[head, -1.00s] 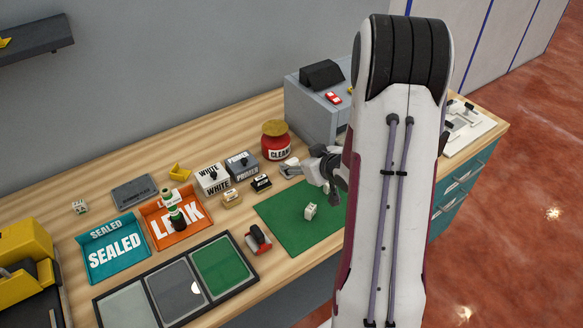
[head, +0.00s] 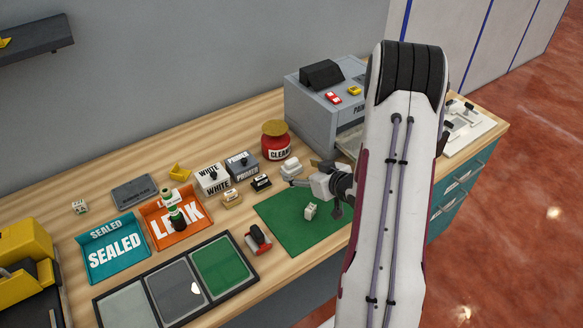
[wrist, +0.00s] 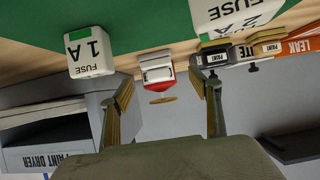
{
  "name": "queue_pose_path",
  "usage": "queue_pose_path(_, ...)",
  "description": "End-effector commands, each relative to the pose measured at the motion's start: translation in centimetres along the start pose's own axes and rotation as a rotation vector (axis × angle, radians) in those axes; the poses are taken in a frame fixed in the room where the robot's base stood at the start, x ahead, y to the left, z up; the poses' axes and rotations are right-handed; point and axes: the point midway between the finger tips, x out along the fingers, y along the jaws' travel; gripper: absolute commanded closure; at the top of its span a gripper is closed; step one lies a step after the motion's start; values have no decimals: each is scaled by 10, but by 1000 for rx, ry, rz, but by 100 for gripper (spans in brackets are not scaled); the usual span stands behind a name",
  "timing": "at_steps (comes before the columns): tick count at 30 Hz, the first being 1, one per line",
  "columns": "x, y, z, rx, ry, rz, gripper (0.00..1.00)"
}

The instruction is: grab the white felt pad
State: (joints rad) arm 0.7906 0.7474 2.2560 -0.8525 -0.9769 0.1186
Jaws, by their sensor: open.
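A small white block, which looks like the white felt pad (head: 291,166), sits on the wooden bench just in front of the red CLEAN jar (head: 276,140). In the wrist view the pad (wrist: 157,73) shows ahead, between my finger directions, with the red jar behind it. My gripper (head: 313,181) is open and empty, to the right of the pad and apart from it, over the far part of the green mat (head: 283,227). In the wrist view its fingers (wrist: 164,86) are spread wide with nothing between them.
A white fuse block (head: 310,211) stands on the mat below my gripper. The wrist view shows fuse blocks marked 1 A (wrist: 90,52) and 2 A (wrist: 232,15). The grey paint dryer (head: 310,105) stands behind. WHITE (head: 212,179) and PRIMER (head: 243,166) boxes stand left.

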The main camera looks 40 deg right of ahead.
Motion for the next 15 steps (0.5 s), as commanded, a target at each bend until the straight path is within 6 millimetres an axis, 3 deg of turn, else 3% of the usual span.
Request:
queue_pose_path(6, 17, 0, 0, 0, -1, -1, 37)
queue_pose_path(15, 20, 0, 0, 0, -1, 0, 37)
